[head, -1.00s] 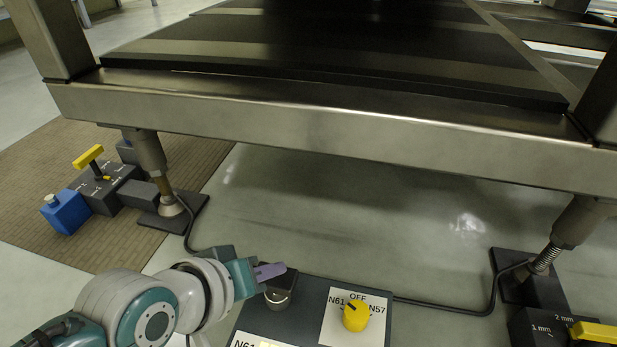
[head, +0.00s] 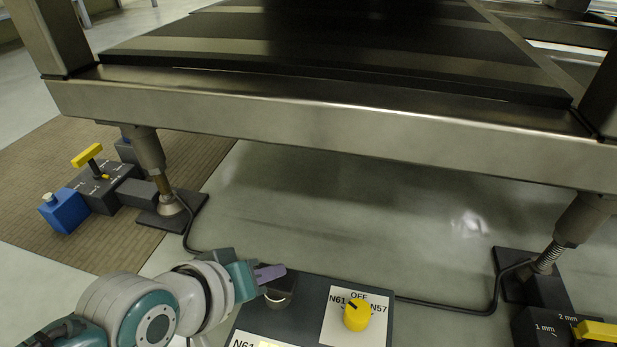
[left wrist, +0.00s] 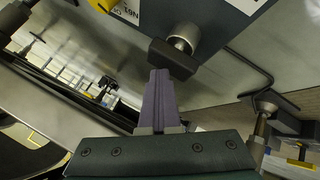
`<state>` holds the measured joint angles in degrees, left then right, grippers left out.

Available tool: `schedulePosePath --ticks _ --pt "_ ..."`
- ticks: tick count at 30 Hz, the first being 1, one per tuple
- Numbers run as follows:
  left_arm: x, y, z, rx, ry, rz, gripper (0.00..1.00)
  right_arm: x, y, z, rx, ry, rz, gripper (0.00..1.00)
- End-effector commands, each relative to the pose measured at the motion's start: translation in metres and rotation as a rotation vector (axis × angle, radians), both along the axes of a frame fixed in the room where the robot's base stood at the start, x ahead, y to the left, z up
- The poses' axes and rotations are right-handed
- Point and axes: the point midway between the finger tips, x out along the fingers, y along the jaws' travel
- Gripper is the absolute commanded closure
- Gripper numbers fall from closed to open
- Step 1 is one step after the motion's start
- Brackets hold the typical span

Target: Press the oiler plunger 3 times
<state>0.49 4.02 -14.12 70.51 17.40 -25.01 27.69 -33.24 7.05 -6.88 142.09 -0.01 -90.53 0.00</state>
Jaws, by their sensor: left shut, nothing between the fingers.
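A dark block-shaped cap on a short metal stem, which looks like the oiler plunger (head: 281,288), stands on the dark control box (head: 310,292) at the bottom middle of the head view. In the left wrist view the plunger's cap (left wrist: 173,60) shows just beyond the fingertips, with its round metal stem behind. My left gripper (head: 270,273) is shut and empty, its purple fingers together. Its fingertips (left wrist: 158,75) are at the cap's edge, overlapping it in the picture; I cannot tell whether they touch. My right gripper is not in view.
A yellow selector knob (head: 356,315) sits on the box right of the plunger. A large metal frame (head: 330,125) spans above. A blue block (head: 64,211) and a yellow lever (head: 87,155) stand at left. A cable (head: 450,308) runs right from the box.

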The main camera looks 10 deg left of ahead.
Motion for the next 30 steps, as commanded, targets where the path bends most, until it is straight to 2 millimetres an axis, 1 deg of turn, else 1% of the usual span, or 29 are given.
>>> schedulePosePath --ticks 12,20,23,30 --pt "-0.001 0.000 -0.007 0.001 0.003 -0.001 1.00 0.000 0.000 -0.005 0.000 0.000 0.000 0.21" --pt "-0.001 0.000 -0.006 0.001 0.003 -0.001 1.00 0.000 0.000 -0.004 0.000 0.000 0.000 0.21" --pt "-0.001 0.000 -0.003 0.001 0.003 -0.001 1.00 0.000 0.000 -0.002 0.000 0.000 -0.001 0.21" --pt "-0.001 0.000 0.010 0.001 0.003 -0.001 1.00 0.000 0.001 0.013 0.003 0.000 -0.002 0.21"
